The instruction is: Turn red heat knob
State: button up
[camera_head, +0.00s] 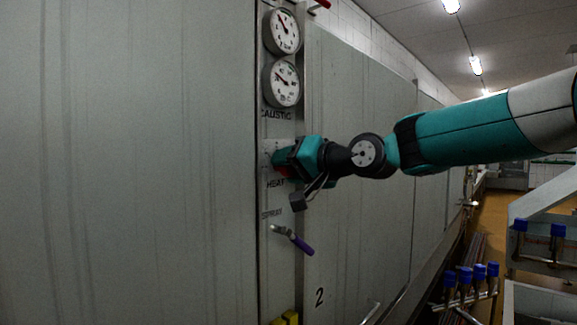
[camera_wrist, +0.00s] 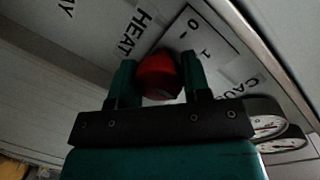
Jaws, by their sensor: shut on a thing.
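The red heat knob (camera_wrist: 158,76) sits on the panel beside the word HEAT and a plate marked 0 and 1. In the wrist view it is between the two fingers of my gripper (camera_wrist: 158,80), which are shut on it. In the head view my gripper (camera_head: 281,158) reaches the narrow panel strip from the right. Only a small red part of the knob (camera_head: 284,171) shows there under the gripper. The far side of the knob is hidden.
Two round gauges (camera_head: 282,84) are above my gripper. A lever with a purple grip (camera_head: 300,243) sticks out below, near the word SPRAY. A red handle (camera_head: 320,5) is at the top. Blue-capped valves (camera_head: 478,272) stand at the lower right. Large flat panels flank the strip.

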dwell(0.5)
jog(key=o, duration=0.9)
jog(key=shift+d, duration=0.1)
jog(key=b+v, duration=0.6)
jog(key=v, duration=1.1)
jog(key=shift+s+d, duration=0.15)
jog(key=shift+f, duration=0.1)
